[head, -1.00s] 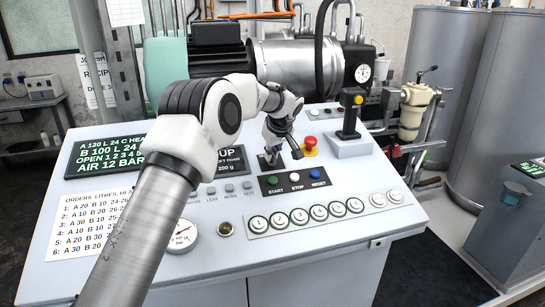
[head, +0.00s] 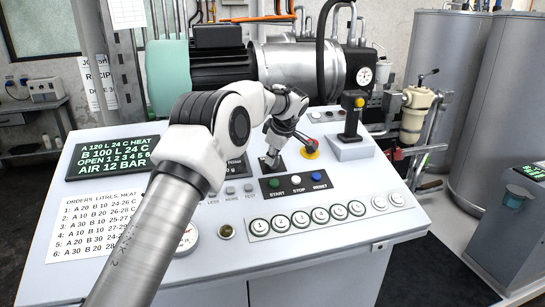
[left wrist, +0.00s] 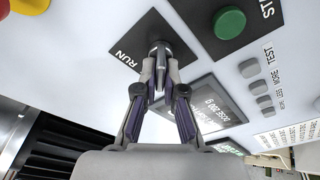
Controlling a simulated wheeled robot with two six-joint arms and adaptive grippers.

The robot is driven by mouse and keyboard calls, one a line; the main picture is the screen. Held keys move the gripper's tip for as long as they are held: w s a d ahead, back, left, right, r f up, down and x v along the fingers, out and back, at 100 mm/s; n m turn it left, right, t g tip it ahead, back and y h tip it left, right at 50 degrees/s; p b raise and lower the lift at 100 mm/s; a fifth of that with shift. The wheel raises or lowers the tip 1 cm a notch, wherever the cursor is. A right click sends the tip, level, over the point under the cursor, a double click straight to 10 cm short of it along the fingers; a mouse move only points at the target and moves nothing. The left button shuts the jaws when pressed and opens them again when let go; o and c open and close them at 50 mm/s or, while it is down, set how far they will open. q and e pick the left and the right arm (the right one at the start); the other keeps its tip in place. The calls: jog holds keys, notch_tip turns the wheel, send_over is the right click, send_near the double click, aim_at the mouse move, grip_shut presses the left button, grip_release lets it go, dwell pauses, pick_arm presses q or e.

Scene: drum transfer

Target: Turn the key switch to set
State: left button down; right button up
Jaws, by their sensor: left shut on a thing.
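The key switch (left wrist: 160,48) sits on a small black plate (left wrist: 186,38) in the left wrist view, with the word RUN printed on the plate at its left. No SET label can be read; the fingers cover part of the plate. My left gripper (left wrist: 160,78) is shut on the key, its fingertips close together at the key's end. In the head view my left gripper (head: 273,150) reaches down onto the same plate (head: 271,163), and the key is mostly hidden behind the fingers. Which way the key points cannot be told. My right gripper is not in view.
The green START button (left wrist: 229,22) is close to the key plate. A red mushroom button (head: 310,150) on yellow stands to its right, with a black joystick post (head: 351,115) beyond. A row of white round buttons (head: 320,215) lies in front. A lit display (head: 113,157) is at left.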

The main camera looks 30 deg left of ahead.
pick_arm(q)
jog(key=shift+s+f, duration=0.1)
jog(key=shift+f, duration=0.2)
jog(key=c, duration=1.3)
grip_release()
jog(key=v, duration=1.2)
jog(key=shift+r, duration=0.1)
